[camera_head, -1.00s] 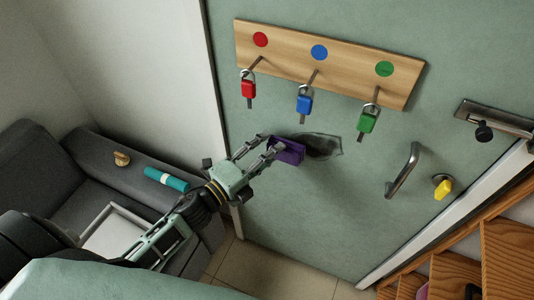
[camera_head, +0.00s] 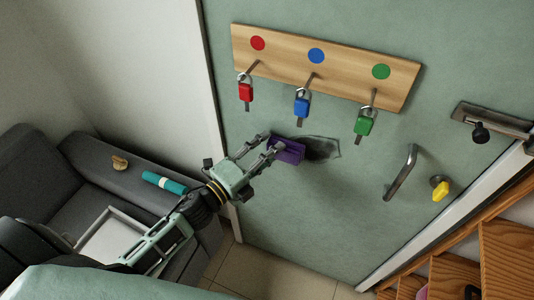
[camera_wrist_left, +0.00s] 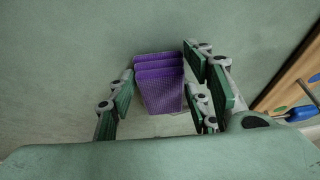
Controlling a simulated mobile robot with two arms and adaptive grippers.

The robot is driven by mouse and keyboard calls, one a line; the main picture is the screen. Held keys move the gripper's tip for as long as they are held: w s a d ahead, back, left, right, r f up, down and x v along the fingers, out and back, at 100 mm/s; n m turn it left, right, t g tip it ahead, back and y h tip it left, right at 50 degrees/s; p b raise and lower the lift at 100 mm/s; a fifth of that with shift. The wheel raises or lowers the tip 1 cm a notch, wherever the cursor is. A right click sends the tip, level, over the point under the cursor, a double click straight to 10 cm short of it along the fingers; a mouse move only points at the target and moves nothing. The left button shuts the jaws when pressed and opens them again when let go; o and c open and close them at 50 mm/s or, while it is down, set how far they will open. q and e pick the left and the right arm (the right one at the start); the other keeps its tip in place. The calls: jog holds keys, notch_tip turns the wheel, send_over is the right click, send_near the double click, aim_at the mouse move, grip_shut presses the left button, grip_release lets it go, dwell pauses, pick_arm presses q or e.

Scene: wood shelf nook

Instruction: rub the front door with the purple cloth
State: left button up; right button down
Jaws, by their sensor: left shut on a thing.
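The green front door (camera_head: 300,220) fills the middle of the head view. A dark smudge (camera_head: 322,148) marks its surface below the key rack. My left gripper (camera_head: 272,146) is shut on the folded purple cloth (camera_head: 290,151), at the left end of the smudge. The cloth also shows between the fingers in the left wrist view (camera_wrist_left: 158,85), close to the door; I cannot tell whether it touches. The cloth and fingers hide part of the door behind them. My right gripper is not in view.
A wooden key rack (camera_head: 345,66) with red, blue and green padlocks hangs above the smudge. A door handle (camera_head: 401,173) and a yellow key (camera_head: 440,190) stick out at right. A grey sofa (camera_head: 130,160) holds a teal roll (camera_head: 165,182). Wooden steps (camera_head: 505,260) stand lower right.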

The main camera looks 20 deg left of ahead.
pick_arm(q)
jog(key=shift+w, duration=0.35)
jog(key=shift+d, duration=0.1)
